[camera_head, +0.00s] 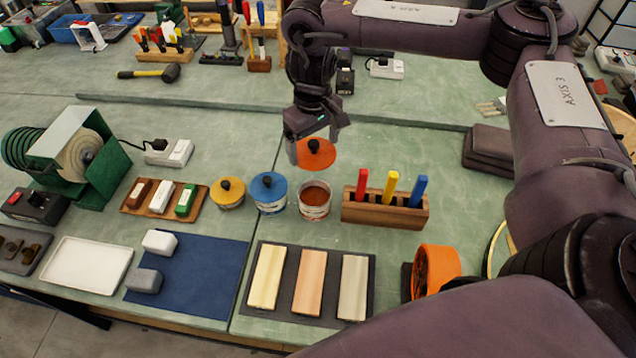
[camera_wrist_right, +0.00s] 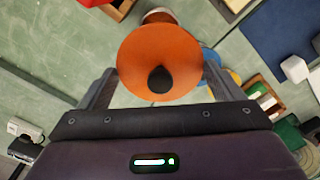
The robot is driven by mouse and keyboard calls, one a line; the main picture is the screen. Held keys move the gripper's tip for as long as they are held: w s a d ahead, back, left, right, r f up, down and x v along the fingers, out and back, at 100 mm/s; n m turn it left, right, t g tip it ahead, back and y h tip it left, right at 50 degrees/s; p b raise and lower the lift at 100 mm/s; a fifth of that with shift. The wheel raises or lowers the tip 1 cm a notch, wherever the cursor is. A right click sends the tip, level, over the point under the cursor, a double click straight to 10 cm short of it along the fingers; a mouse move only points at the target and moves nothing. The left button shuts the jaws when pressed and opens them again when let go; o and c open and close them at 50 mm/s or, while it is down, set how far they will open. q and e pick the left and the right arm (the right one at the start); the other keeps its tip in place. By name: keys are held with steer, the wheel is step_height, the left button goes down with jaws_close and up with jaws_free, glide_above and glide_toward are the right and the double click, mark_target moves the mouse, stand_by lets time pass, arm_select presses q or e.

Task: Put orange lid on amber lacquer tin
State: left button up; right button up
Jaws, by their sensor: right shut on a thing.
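The orange lid (camera_head: 316,154) is a round disc with a black knob. My right gripper (camera_head: 318,150) is shut on it, above and behind the open tin. In the right wrist view the lid (camera_wrist_right: 158,62) sits between the two fingers, with the knob toward the palm. The amber lacquer tin (camera_head: 314,201) stands upright and open on the bench, with red-brown content showing inside. In the right wrist view the lid hides most of the tin; only an edge (camera_wrist_right: 158,15) shows past it. My left gripper is not in view.
A blue-lidded tin (camera_head: 268,192) stands close at the tin's left, with a yellow-lidded tin (camera_head: 227,193) beyond. A wooden block (camera_head: 385,211) with red, yellow and blue sticks stands close at its right. Three bars on a dark mat (camera_head: 286,311) lie in front.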

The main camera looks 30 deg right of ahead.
mark_target(314, 151)
step_height(314, 151, down, 14)
steer(key=b, duration=0.3)
steer(key=shift+f, duration=0.25)
steer(key=o, duration=0.8)
steer(key=shift+f, duration=0.1)
steer(key=shift+c, duration=0.2)
step_height(314, 151, up, 11)
steer(key=shift+r+p, duration=0.15)
steer(key=shift+p, duration=1.05)
steer(key=shift+r, duration=0.5)
